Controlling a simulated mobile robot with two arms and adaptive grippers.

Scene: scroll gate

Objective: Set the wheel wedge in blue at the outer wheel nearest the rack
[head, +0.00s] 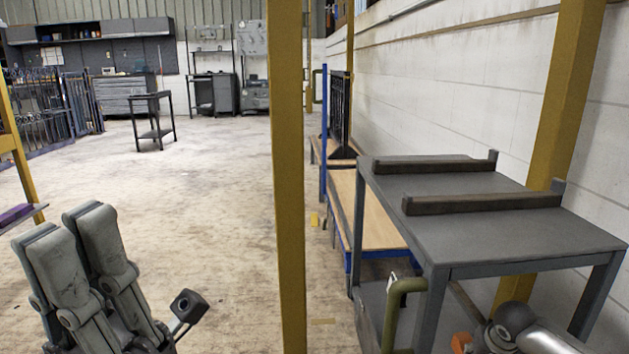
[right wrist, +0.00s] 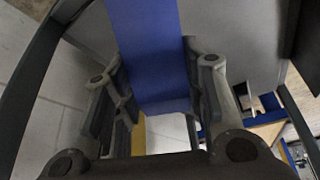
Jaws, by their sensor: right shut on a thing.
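In the right wrist view my right gripper (right wrist: 153,62) is shut on the blue wheel wedge (right wrist: 148,35). The wedge shows as a broad blue face between the two fingers, and its far end is cut off by the top of the picture. In the head view my left gripper (head: 62,228) is at the lower left, over bare floor. Its two fingers overlap from this angle, so their opening is unclear, and nothing shows between them. I cannot make out the outer wheel in either view.
A grey metal table (head: 470,235) with two dark bars stands at the right by the wall. Behind it is a blue-framed wooden bench (head: 365,215). A yellow post (head: 287,180) rises mid-view. Dark gates (head: 45,105) stand far left. The floor between is largely open.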

